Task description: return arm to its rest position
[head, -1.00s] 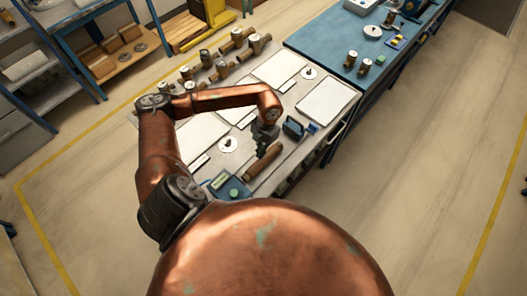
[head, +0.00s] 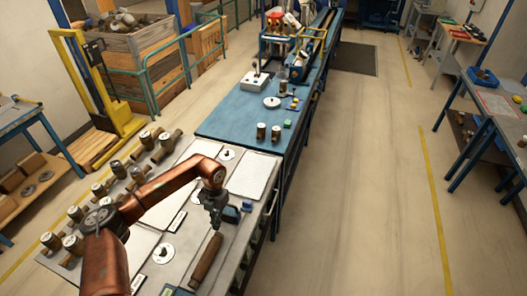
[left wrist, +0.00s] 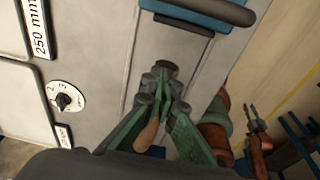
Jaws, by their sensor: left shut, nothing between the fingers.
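My left arm (head: 165,190) is copper-coloured and reaches over the grey testbench (head: 236,228) from the left in the head view. My left gripper (head: 216,229) points down above the bench, its fingers together and empty. A brown cylindrical tool (head: 206,260) lies on the bench just below the fingertips. In the left wrist view the green fingers (left wrist: 160,78) meet and partly hide the brown tool (left wrist: 148,134). A second copper arm (left wrist: 216,128) shows at the right of that view, with a small dark gripper (left wrist: 251,117); its jaw state is unclear.
Several brass-and-grey meters (head: 143,139) stand along the bench's left side. Pale panels (head: 254,176) and round dials (head: 227,155) lie on the bench top. A blue bench (head: 225,122) continues behind it. The floor to the right (head: 370,200) is clear.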

